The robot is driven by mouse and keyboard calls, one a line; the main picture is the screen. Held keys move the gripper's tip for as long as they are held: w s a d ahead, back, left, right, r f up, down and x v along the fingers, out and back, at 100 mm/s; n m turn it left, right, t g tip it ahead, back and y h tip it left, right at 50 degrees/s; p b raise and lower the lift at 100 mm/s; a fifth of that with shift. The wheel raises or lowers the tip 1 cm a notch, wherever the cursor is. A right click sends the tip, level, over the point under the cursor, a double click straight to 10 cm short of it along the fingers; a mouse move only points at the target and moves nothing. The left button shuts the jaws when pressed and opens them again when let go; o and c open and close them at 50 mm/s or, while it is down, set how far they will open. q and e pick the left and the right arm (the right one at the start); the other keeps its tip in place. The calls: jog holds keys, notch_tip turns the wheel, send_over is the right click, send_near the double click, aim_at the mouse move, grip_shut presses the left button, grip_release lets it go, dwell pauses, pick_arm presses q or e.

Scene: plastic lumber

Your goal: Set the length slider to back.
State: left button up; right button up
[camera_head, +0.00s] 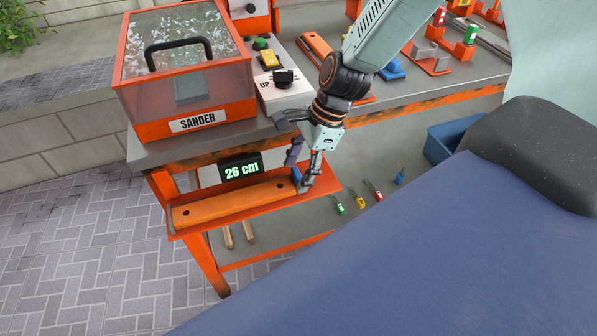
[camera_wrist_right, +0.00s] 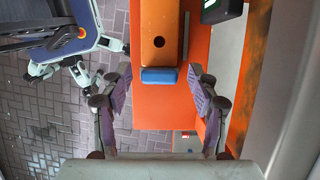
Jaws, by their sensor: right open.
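An orange board (camera_head: 235,202) with dark holes lies on an orange shelf at the front of the workbench, below a display (camera_head: 241,170) reading 26 cm. A small blue block (camera_head: 296,175), which looks like the length slider, sits at the board's right end. In the right wrist view the blue block (camera_wrist_right: 159,76) touches the end of the board (camera_wrist_right: 160,35). My right gripper (camera_head: 300,172) is open, pointing down at the blue block. In the wrist view its purple-padded fingers stand on either side of the block with gaps. My left gripper is not in view.
The SANDER box (camera_head: 188,75) with a clear lid and black handle stands on the bench, left of a panel with a black knob (camera_head: 283,78). Several small coloured tools lie on the lower shelf. A blue bin (camera_head: 450,140) is at the right.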

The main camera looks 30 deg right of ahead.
jog(key=shift+d+f, duration=0.1)
jog(key=shift+s, duration=0.15)
jog(key=shift+c, duration=0.6)
jog(key=c, duration=0.4)
grip_shut()
